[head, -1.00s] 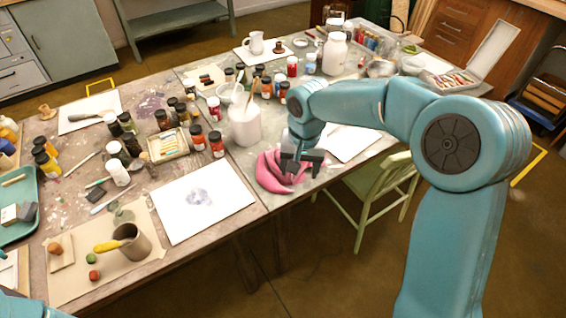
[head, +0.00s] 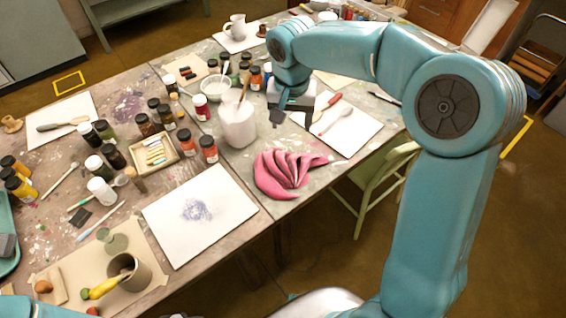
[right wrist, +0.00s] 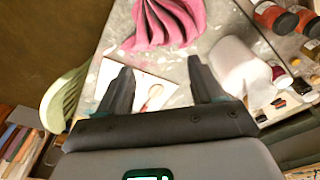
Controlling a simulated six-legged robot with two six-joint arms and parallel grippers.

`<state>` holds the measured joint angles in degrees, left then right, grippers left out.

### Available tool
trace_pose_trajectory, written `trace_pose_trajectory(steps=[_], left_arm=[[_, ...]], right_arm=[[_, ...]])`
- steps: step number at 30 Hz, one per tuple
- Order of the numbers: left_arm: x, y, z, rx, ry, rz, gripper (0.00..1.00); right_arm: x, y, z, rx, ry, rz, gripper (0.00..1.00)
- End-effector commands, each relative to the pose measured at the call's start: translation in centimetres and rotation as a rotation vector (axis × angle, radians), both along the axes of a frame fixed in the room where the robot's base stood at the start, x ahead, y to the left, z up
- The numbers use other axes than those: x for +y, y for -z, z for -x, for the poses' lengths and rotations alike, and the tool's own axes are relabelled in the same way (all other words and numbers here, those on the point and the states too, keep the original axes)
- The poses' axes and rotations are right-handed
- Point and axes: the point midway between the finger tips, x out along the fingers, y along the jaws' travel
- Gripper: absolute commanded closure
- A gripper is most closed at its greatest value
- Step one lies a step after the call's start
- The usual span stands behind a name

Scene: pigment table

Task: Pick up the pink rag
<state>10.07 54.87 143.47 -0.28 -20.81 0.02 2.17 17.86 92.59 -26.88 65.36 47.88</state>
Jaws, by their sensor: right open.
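The pink rag (head: 285,172) lies crumpled in folds on the table near its front edge, right of a white sheet with a bluish smudge. My right gripper (head: 292,118) is above the table, behind the rag in the head view and apart from it. In the right wrist view the rag (right wrist: 165,22) shows at the top, beyond the fingertips. The right gripper's two dark fingers (right wrist: 157,72) are spread with nothing between them. My left gripper is not in view.
A white jar (head: 238,122) with brushes stands just behind and left of the rag. A white sheet (head: 350,130) with a spoon and a red-handled tool lies to the right. Paint bottles crowd the table's middle. A green chair (head: 375,180) stands at the front edge.

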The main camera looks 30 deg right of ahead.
Motion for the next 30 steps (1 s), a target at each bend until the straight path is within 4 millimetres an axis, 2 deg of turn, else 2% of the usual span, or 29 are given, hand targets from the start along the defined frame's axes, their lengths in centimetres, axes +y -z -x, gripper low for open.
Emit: trace_pose_trajectory(steps=[12,15,20,27,30], left_arm=[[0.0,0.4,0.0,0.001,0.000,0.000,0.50],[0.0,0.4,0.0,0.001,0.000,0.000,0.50],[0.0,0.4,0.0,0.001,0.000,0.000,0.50],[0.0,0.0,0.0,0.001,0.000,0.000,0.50],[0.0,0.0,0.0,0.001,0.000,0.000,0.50]], right_arm=[[-0.6,8.8,0.0,0.004,0.000,-0.001,0.34],[-0.7,10.1,-0.2,0.001,0.001,-0.001,0.34],[-0.7,11.1,-0.5,0.002,0.000,-0.001,0.34],[-0.3,14.9,-0.9,0.004,0.000,-0.002,0.34],[-0.4,15.8,-1.1,0.002,0.000,-0.001,0.34]])
